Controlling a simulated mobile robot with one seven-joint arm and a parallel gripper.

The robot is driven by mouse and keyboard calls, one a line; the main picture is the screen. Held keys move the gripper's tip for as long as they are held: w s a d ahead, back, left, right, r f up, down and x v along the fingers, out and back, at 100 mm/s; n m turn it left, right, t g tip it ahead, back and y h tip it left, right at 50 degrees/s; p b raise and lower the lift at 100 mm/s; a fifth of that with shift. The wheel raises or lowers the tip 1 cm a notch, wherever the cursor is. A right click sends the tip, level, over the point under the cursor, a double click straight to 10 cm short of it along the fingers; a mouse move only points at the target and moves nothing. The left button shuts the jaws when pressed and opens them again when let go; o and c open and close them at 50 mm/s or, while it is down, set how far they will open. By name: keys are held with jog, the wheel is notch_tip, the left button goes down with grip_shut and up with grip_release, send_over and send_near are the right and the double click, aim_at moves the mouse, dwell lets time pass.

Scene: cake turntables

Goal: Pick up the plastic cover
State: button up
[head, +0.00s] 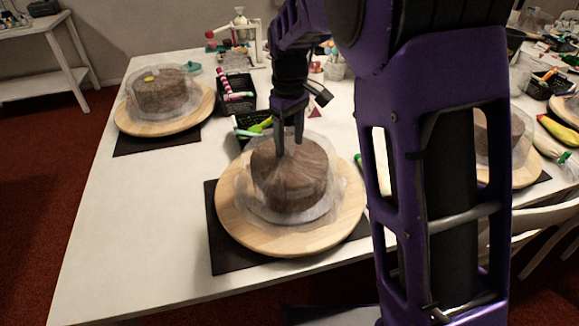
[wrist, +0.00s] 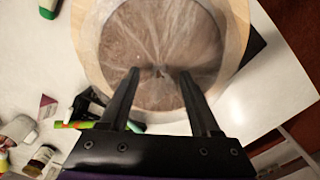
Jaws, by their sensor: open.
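A clear plastic cover (head: 263,205) lies draped over a brown round cake (head: 290,178) on a wooden turntable (head: 275,240) near the middle of the table. The cover gathers in creases at the top centre of the cake. In the wrist view the cover (wrist: 165,40) spreads over the cake with its creases meeting near the fingertips. My gripper (head: 289,150) is over the cake's top, fingers pointing down. In the wrist view my gripper (wrist: 159,73) is open, with the gathered point between its fingertips. I cannot tell whether the fingers touch the cover.
Another covered cake (head: 160,93) stands on a turntable at the left, and a third (head: 492,140) is partly hidden at the right. Black baskets (head: 237,92) with tools stand behind the middle turntable. The table's left front (head: 130,240) is clear.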

grip_shut()
dwell(1.4)
